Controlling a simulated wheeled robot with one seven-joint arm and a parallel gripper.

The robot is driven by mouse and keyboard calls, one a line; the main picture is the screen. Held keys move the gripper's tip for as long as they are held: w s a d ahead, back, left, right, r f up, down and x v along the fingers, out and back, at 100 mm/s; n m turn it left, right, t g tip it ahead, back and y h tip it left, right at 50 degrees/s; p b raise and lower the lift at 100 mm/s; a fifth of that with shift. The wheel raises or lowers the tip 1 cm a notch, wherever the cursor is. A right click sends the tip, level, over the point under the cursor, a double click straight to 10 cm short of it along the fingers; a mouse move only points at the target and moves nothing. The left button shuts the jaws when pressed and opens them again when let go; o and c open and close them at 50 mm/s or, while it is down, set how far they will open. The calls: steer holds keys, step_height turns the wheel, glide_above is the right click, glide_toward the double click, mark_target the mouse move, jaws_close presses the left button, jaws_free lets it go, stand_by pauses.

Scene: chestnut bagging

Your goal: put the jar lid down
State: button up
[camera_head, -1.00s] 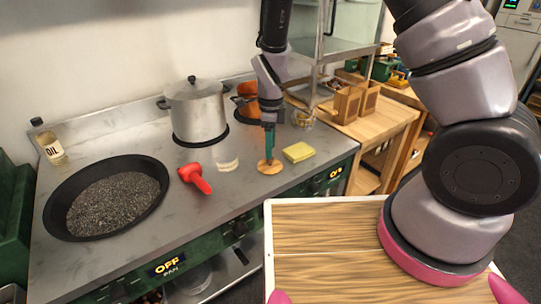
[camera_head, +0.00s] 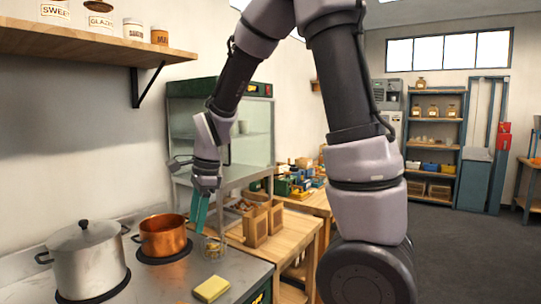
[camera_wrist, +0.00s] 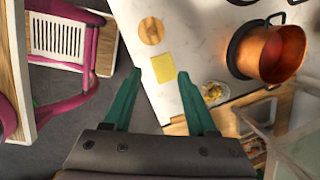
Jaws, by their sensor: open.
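The jar lid (camera_wrist: 151,31), a round light-wood disc, lies flat on the pale counter in the wrist view. It is outside the head view now. My gripper (camera_wrist: 159,74) has its two green fingers spread apart with nothing between them. It hangs above the counter, clear of the lid. In the head view my gripper (camera_head: 199,207) is raised near a glass jar (camera_head: 214,246). A glass vessel with yellowish contents (camera_wrist: 214,92) shows in the wrist view, right of the fingers.
A yellow sponge (camera_head: 211,289) lies near the counter's front edge, beside the lid in the wrist view (camera_wrist: 163,68). A copper pot (camera_head: 163,237) and a lidded steel pot (camera_head: 86,262) stand on the left. Wooden boxes (camera_head: 256,225) stand on the wooden table behind.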

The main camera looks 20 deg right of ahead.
steer(key=s+d+r+n+t, duration=0.3)
steer(key=s+d+r+n, duration=0.3)
steer(key=d+r, duration=0.2)
steer(key=s+d+r+n+t, duration=0.3)
steer(key=s+d+r+n, duration=0.3)
steer(key=d+r, duration=0.2)
step_height(320, 180, up, 2)
steer(key=shift+s+r, duration=0.15)
steer(key=shift+s, duration=0.25)
